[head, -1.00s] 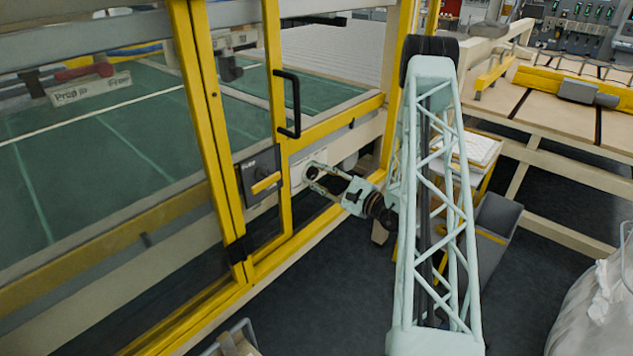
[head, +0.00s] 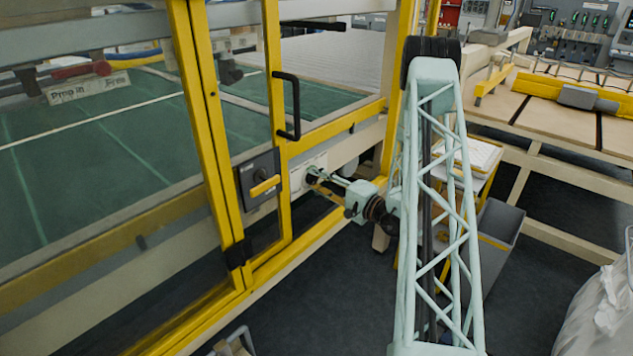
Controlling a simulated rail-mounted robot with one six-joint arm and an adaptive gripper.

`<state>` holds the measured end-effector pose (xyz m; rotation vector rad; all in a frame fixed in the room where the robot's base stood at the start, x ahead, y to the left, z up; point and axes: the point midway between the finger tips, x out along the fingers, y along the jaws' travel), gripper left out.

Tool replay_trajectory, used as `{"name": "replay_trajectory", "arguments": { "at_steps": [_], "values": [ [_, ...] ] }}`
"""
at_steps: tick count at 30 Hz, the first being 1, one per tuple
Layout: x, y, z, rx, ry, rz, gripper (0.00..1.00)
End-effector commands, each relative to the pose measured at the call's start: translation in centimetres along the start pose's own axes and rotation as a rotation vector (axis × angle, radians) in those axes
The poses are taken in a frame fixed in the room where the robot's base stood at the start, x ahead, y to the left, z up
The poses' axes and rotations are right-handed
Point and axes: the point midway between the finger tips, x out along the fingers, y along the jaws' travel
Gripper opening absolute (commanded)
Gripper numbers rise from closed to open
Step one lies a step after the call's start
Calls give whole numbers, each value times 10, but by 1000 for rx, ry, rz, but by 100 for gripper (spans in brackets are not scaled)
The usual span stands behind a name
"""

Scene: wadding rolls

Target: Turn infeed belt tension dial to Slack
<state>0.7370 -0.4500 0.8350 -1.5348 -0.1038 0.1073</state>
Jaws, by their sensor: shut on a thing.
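The infeed belt tension dial (head: 311,177) is a small dark knob in front of a pale plate (head: 320,160) on the machine's lower beam, right of the yellow door frame. My gripper (head: 314,177) reaches it from the right and is shut on it. The fingers now show nearly edge-on and hide most of the dial. Its pointer and the markings on the plate are too small and covered to read, so I cannot tell its setting.
A grey box with a yellow handle (head: 264,186) sits just left of the dial. A black door handle (head: 291,105) is above it. The dark floor below is open.

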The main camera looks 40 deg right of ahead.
Motion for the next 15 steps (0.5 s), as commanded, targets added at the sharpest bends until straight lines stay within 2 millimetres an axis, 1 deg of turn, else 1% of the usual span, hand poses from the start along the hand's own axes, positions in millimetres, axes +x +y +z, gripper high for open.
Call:
{"name": "replay_trajectory", "arguments": {
  "at_steps": [6, 15],
  "values": [
    [0, 0, 0, -43, 0, 1, 18],
    [0, 0, 0, -50, 0, 1, 18]
  ]
}}
